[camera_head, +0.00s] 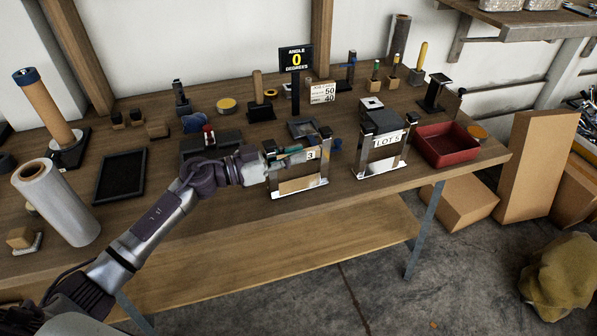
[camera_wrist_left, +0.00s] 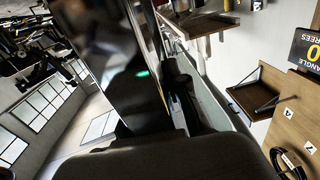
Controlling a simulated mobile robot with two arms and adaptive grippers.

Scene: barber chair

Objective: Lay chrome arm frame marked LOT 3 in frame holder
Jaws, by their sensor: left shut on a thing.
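A chrome arm frame (camera_head: 300,189) with a white label showing "3" is near the front edge of the workbench in the head view. The rest of its label is covered. My left gripper (camera_head: 277,161) is shut on the frame at its upper left side. In the left wrist view, a shiny dark surface (camera_wrist_left: 115,60) fills the space close to the gripper. A second chrome frame (camera_head: 381,168), labelled LOT 5, stands to the right. A dark tray-like piece (camera_head: 301,128) lies behind the LOT 3 frame; I cannot tell whether it is the frame holder. My right gripper is not in view.
A red tray (camera_head: 447,145) stands at the bench's right end. A black angle sign (camera_head: 296,59) reads 0 degrees. A black flat tray (camera_head: 120,176) and a silver roll (camera_head: 56,202) lie at left.

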